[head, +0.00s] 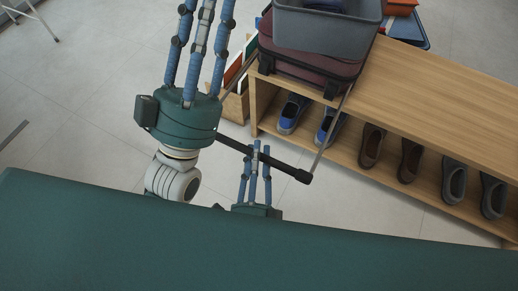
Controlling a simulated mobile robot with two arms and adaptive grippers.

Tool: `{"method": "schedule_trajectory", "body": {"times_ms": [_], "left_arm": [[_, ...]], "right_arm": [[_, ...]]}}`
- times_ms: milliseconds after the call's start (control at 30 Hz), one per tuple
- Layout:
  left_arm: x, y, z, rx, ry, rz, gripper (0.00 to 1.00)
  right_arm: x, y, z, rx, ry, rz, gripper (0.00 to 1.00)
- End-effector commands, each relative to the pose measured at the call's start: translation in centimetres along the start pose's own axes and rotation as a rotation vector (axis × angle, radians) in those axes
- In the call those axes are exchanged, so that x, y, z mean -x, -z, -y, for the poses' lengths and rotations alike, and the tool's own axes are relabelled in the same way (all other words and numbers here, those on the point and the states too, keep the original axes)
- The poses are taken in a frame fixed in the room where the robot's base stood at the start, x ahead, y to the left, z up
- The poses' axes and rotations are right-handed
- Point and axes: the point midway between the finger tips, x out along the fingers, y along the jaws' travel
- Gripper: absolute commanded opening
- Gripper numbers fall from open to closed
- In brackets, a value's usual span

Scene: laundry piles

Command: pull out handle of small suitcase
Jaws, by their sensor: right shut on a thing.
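The small suitcase (285,71) is dark maroon with black corners. It sits at the left end of a wooden bench, under a grey bin. Its handle (291,170) is out: two thin metal rods run from the suitcase towards me to a black crossbar beyond the bench edge. My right gripper (258,152) is shut on the crossbar near its middle; my body hides its arm. My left gripper (198,50) is nearer the camera at the upper left, apart from the crossbar and hiding part of the handle's left side. Its fingertips are cut off by the top edge.
The grey bin (318,33) rests on the suitcase. The bench (435,88) has several pairs of shoes (370,146) on its lower shelf. A wooden box (236,104) with upright items stands left of the bench. The floor at the left is mostly clear.

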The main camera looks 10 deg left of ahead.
Motion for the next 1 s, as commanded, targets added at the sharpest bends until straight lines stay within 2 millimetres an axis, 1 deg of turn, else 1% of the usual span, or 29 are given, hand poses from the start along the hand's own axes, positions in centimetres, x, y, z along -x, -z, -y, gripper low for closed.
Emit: {"method": "schedule_trajectory", "body": {"times_ms": [33, 133, 167, 233, 833, 933, 1000], "left_arm": [[0.0, 0.0, 0.0, 0.0, 0.0, 0.0, 0.31], [0.0, 0.0, 0.0, 0.0, 0.0, 0.0, 0.31], [0.0, 0.0, 0.0, 0.0, 0.0, 0.0, 0.31], [0.0, 0.0, 0.0, 0.0, 0.0, -0.001, 0.31], [0.0, 0.0, 0.0, 0.0, 0.0, -0.001, 0.31], [0.1, 0.0, 0.0, 0.0, 0.0, -0.001, 0.31], [0.1, 0.0, 0.0, 0.0, 0.0, -0.002, 0.31]], "right_arm": [[0.5, -0.1, -0.2, -0.002, -0.005, 0.002, 0.0], [0.5, -0.1, -0.2, -0.001, -0.006, 0.003, 0.0], [0.5, -0.2, -0.2, -0.001, -0.006, 0.004, 0.3], [0.5, -0.2, -0.2, -0.001, -0.006, 0.004, 0.44], [0.2, -0.1, -0.1, 0.001, -0.002, 0.003, 0.44], [-0.3, 0.1, -0.2, 0.001, -0.001, 0.003, 0.44], [-0.9, 0.4, -0.3, 0.002, 0.0, 0.003, 0.44]]}}
